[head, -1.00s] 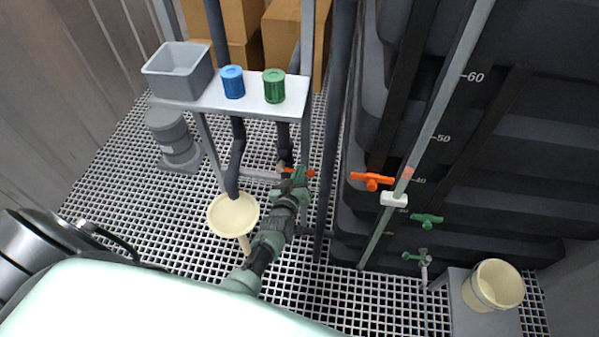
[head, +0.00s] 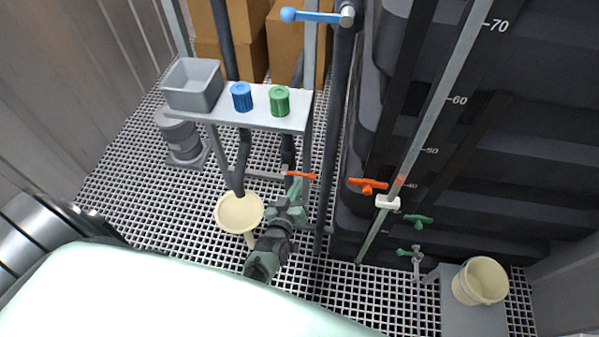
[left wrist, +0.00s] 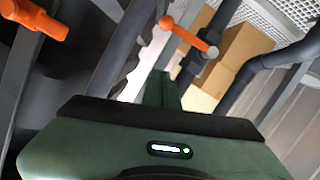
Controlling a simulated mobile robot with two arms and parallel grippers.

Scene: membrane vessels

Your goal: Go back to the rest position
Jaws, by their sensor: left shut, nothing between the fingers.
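My left gripper (head: 295,188) is shut and empty, at the end of my dark green arm. In the head view it is just below the orange valve handle (head: 300,174) under the small shelf; whether they touch is unclear there. In the left wrist view the shut fingers (left wrist: 160,88) point up from the dark green gripper body. That view shows an orange handle (left wrist: 190,38) on a grey pipe beyond the fingertips, with nothing held. My right gripper is not in view.
A shelf (head: 210,112) holds a grey bin (head: 193,86), a blue cap (head: 241,97) and a green cap (head: 279,100). A cream funnel (head: 239,211) is left of my arm. The dark tank (head: 470,190) with orange and green handles fills the right. A cream bucket (head: 481,281) stands lower right.

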